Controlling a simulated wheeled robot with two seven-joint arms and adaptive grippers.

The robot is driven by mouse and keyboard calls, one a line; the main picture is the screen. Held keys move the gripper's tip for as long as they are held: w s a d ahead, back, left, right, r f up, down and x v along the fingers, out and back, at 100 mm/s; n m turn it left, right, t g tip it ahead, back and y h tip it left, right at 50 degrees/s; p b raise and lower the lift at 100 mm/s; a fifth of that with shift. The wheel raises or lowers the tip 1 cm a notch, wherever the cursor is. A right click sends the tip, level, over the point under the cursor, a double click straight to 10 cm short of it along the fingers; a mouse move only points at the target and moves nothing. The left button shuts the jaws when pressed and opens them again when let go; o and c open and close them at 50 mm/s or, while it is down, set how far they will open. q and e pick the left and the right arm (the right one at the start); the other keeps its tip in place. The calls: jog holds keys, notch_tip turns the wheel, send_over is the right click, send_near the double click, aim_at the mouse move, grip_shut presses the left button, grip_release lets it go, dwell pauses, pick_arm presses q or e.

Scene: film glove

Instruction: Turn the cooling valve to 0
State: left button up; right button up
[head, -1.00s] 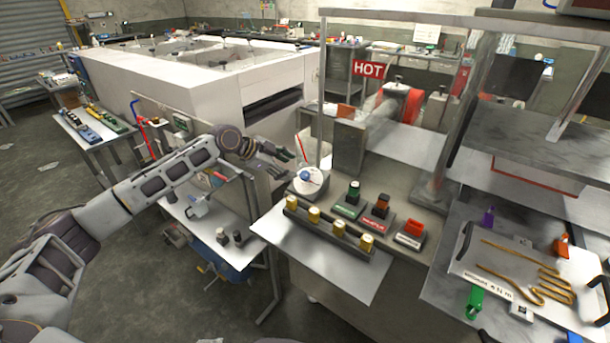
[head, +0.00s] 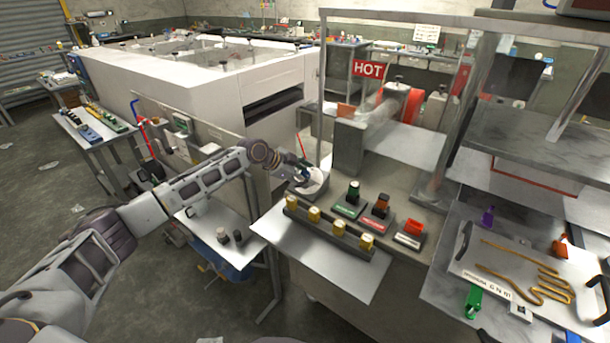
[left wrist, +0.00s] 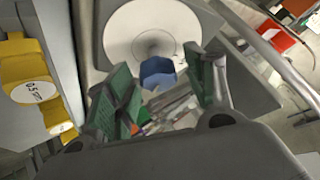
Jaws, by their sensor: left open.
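The cooling valve appears as a round white dial (head: 316,186) with a blue knob, on a grey base at the left of the machine's bench. In the left wrist view, the dial (left wrist: 140,22) fills the top middle, with the faceted blue knob (left wrist: 157,71) in front of it. My left gripper (head: 300,170) reaches the dial from the left and covers part of it. In the left wrist view, its open green-padded fingers (left wrist: 158,85) stand on either side of the knob, and contact cannot be told. Any dial markings are unreadable. My right gripper is out of view.
A rack with several yellow-capped pieces (head: 314,213) stands just in front of the dial. Green, orange and red controls (head: 412,228) sit to its right. A metal post (head: 322,100) and a HOT sign (head: 369,69) rise behind it.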

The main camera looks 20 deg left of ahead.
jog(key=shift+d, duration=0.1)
pick_arm(q)
jog(key=c, duration=0.7)
jog(key=shift+c, duration=1.5)
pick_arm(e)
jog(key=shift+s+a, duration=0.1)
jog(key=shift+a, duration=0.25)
